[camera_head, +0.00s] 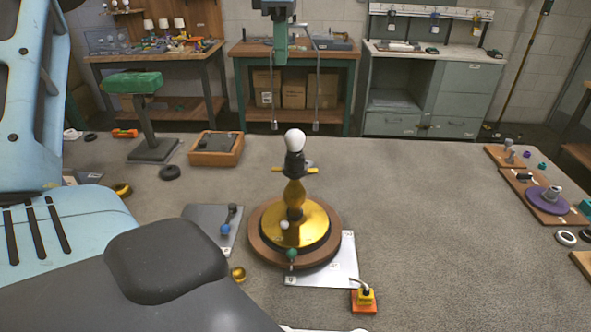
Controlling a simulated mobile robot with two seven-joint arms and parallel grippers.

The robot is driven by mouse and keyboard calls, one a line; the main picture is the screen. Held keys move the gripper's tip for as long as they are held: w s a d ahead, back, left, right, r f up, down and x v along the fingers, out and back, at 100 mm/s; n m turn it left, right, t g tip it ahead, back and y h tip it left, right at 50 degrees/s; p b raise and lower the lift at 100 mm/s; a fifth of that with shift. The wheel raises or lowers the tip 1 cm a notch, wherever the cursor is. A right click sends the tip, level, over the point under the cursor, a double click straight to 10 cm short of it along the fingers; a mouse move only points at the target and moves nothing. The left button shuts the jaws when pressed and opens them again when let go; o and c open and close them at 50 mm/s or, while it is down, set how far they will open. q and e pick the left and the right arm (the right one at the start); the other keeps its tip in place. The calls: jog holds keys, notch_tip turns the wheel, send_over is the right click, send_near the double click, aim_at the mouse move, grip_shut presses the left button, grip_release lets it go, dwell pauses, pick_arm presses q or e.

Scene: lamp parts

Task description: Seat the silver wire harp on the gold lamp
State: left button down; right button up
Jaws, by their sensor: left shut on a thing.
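The gold lamp (318,232) stands upright on a round wooden base, with a black socket, a white bulb (294,140) and a short gold arm (313,170) on each side below the bulb. My left gripper (281,60) reaches down from the top edge, shut on the silver wire harp (316,95). The harp hangs with its two legs pointing down, one on each side of the bulb's line. Its leg ends show higher in the picture than the bulb and apart from the gold arms. The harp's top is partly hidden by the gripper. My right gripper is not in view.
A grey plate (200,213) and a small gold ball (238,274) lie left of the lamp. A white sheet (346,262) lies under it, with an orange-yellow block (363,299) in front. A green-topped stand (147,123) and wooden tray (216,158) stand behind left.

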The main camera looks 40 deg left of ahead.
pick_arm(q)
jog(key=shift+f, duration=0.1)
dwell(0.3)
notch_tip(320, 180, down, 4)
jog(key=shift+b, duration=0.3)
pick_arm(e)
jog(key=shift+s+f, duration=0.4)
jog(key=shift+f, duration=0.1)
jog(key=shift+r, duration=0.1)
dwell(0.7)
pick_arm(q)
jog(key=shift+f, duration=0.1)
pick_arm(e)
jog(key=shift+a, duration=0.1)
